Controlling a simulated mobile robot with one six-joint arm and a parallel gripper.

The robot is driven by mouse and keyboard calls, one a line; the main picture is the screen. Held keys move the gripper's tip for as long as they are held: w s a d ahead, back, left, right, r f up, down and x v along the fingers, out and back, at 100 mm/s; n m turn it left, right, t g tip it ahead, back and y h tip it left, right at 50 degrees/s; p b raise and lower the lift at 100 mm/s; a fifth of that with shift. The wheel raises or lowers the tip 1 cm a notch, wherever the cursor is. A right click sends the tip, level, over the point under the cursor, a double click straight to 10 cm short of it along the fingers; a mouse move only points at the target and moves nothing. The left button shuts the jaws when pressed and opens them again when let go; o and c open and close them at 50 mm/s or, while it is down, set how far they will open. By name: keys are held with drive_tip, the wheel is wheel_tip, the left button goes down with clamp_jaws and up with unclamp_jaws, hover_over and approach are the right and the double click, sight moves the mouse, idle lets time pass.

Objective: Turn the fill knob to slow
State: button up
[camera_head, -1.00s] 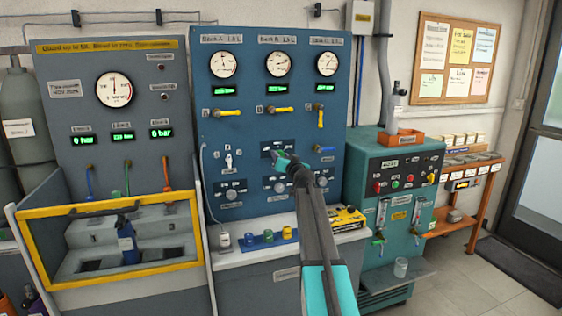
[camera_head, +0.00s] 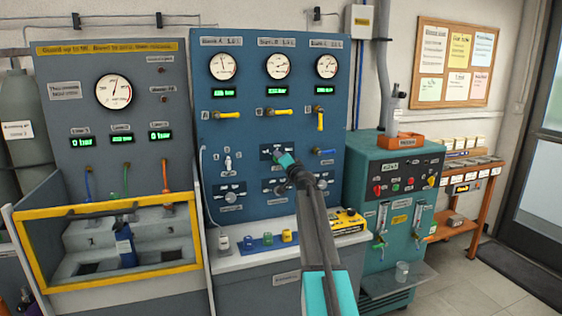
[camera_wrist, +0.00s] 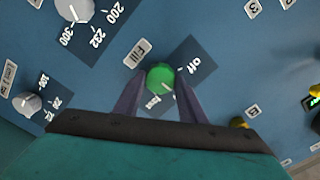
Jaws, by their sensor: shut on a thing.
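The fill knob (camera_wrist: 160,76) is a round green knob on a dark plate on the blue panel, under a "Fill" label (camera_wrist: 137,53). In the wrist view my gripper (camera_wrist: 161,82) has one finger on each side of the knob and is shut on it. "Off" reads to the right of the knob, and a word that looks like "fast" reads below it. A small pale mark shows on the knob's lower right. I cannot see the word "slow"; a finger may cover it. In the head view my gripper (camera_head: 287,162) hides the knob.
Other grey knobs (camera_wrist: 75,9) sit close by on the panel. Yellow-handled valves (camera_head: 281,112) and gauges (camera_head: 278,65) are above, and a blue-handled valve (camera_head: 324,151) is to the right. A ledge (camera_head: 262,256) with small coloured items runs below the panel.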

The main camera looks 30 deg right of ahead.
drive_tip(key=shift+d, duration=0.1)
idle(0.3)
drive_tip(key=o, duration=1)
drive_tip(key=shift+o, duration=0.2)
drive_tip(key=shift+s, duration=0.2)
drive_tip(key=b+v, duration=0.1)
drive_tip(key=v, duration=1.2)
drive_tip(key=shift+s+b, duration=0.2)
drive_tip(key=shift+b, duration=0.2)
